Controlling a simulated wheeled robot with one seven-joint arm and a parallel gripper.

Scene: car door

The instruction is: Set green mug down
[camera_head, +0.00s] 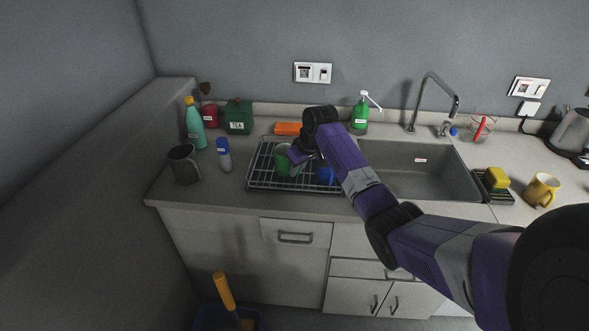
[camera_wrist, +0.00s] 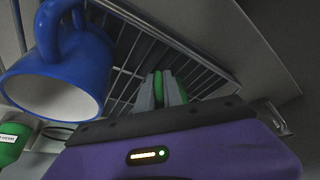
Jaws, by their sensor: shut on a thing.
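The green mug (camera_head: 282,163) is over the left half of the wire drying rack (camera_head: 262,185) in the head view. My gripper (camera_head: 296,157) is shut on it from its right side. In the wrist view, a strip of the green mug (camera_wrist: 171,88) shows between the fingers of my gripper (camera_wrist: 162,92); the rest of the mug is hidden. I cannot tell whether the mug's base touches the rack's wires. A blue mug (camera_head: 325,174) is on the rack, right of the green one; it also shows large in the wrist view (camera_wrist: 62,78).
A grey mug (camera_head: 184,165), a blue-capped bottle (camera_head: 223,155) and a teal bottle (camera_head: 195,125) stand left of the rack. The sink (camera_head: 410,170) is to its right. An orange cloth (camera_head: 287,128) lies behind the rack. Counter is clear between the bottles and rack.

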